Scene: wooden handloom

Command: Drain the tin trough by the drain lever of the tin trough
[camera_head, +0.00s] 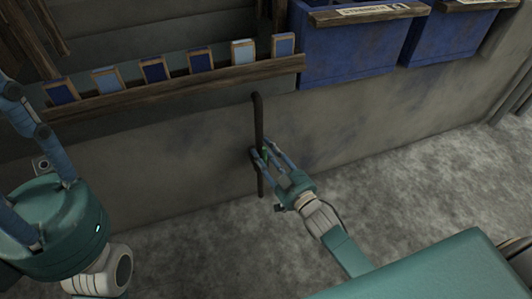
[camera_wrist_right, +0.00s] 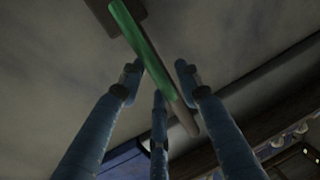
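The drain lever shows as a green grip (camera_wrist_right: 140,45) with a brown rod end in the right wrist view. In the head view, a little of the green shows at the wall (camera_head: 266,155), partly hidden by my fingers. My right gripper (camera_head: 262,156) is at the lever, its fingers spread to either side of the green grip; it also shows in the right wrist view (camera_wrist_right: 158,75). I see gaps between fingers and grip; contact is unclear. My left gripper (camera_head: 38,150) is open and empty at the left. I cannot clearly tell which surface is the tin trough.
A dark upright pipe (camera_head: 259,120) runs down the grey wall (camera_head: 345,130) beside my right gripper. A wooden rack (camera_head: 180,88) holds several blue cards above. Blue bins (camera_head: 345,48) with labelled wooden fronts stand at the upper right. The grey floor (camera_head: 400,185) is clear.

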